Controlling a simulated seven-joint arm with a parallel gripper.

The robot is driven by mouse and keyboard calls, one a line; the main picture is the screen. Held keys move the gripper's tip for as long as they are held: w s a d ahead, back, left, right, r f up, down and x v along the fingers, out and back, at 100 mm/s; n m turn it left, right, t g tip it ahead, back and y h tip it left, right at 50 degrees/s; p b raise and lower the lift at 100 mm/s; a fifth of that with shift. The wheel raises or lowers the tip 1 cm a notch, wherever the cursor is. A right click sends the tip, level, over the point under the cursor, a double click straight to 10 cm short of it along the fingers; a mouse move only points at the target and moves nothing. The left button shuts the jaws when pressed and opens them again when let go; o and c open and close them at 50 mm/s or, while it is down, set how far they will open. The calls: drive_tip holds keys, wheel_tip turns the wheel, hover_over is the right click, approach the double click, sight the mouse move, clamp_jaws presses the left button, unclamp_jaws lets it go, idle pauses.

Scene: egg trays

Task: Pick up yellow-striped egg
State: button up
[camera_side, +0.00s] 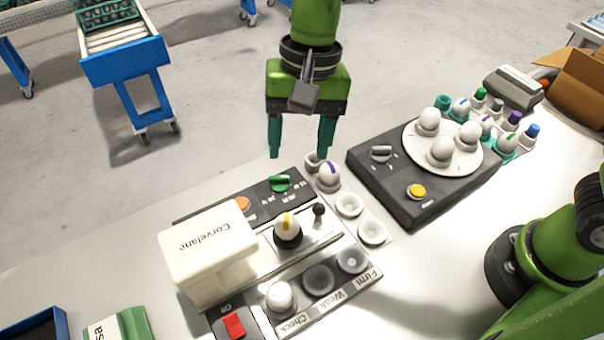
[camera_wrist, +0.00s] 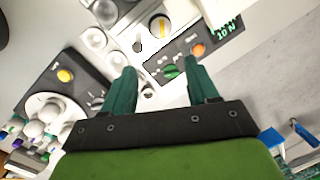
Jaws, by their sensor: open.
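The yellow-striped egg (camera_side: 287,225) is white and stands upright in a black round holder (camera_side: 288,241) on the Corvelane device. It also shows in the wrist view near the top edge (camera_wrist: 158,26), beyond my fingertips. My gripper (camera_side: 300,150) is open and empty, with its two green fingers pointing down. It is above and behind the egg in the side view, clear of it. In the wrist view the fingers of my gripper (camera_wrist: 163,75) stand wide apart, with a green knob and part of the device's panel beyond them.
The white Corvelane housing (camera_side: 208,250) stands just left of the egg, and a small black-knobbed lever (camera_side: 319,210) is at its right. A purple-striped egg (camera_side: 329,175) sits in a row of white cups. A turntable (camera_side: 410,150) with several white eggs is further right.

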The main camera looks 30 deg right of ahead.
sight(288, 217)
drive_tip(key=a+f, duration=0.1)
drive_tip(key=f, duration=0.4)
drive_tip(key=a+f+n, duration=0.1)
drive_tip(key=f, duration=0.5)
drive_tip(key=s+a+f+n, duration=0.1)
drive_tip(key=f, duration=0.4)
drive_tip(key=shift+s+f, duration=0.1)
drive_tip(key=shift+f, duration=0.1)
